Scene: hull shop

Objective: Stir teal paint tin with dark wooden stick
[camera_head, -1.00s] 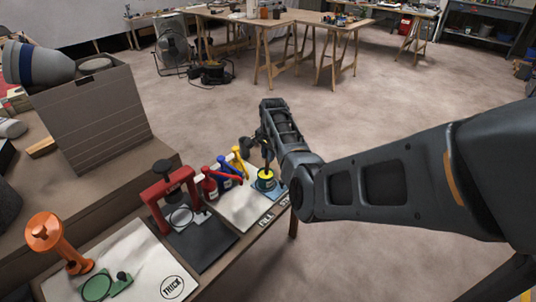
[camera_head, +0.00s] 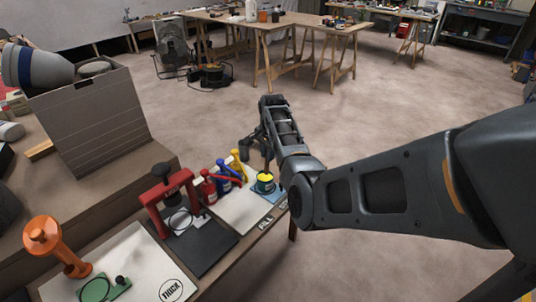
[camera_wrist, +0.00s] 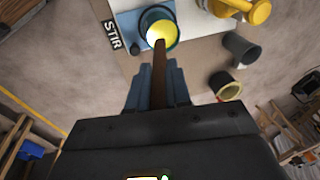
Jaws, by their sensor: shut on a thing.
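My gripper (camera_wrist: 158,95) is shut on the dark wooden stick (camera_wrist: 159,72) in the wrist view. The stick points away from the jaws to the teal paint tin (camera_wrist: 177,36), and its far end overlaps the bright yellow inside the tin. I cannot tell how deep the tip is. The tin stands on a blue mat (camera_wrist: 128,22) beside a STIR label (camera_wrist: 111,35). In the head view the tin (camera_head: 265,189) shows a yellow top at the bench's far right end, just left of my forearm. The stick is mostly hidden there.
Red, blue and yellow bottles (camera_head: 222,176) stand left of the tin. A red press (camera_head: 168,196) and an orange-handled tool (camera_head: 56,245) stand further left. In the wrist view dark cups (camera_wrist: 240,47) stand right of the tin. Open floor lies beyond the bench.

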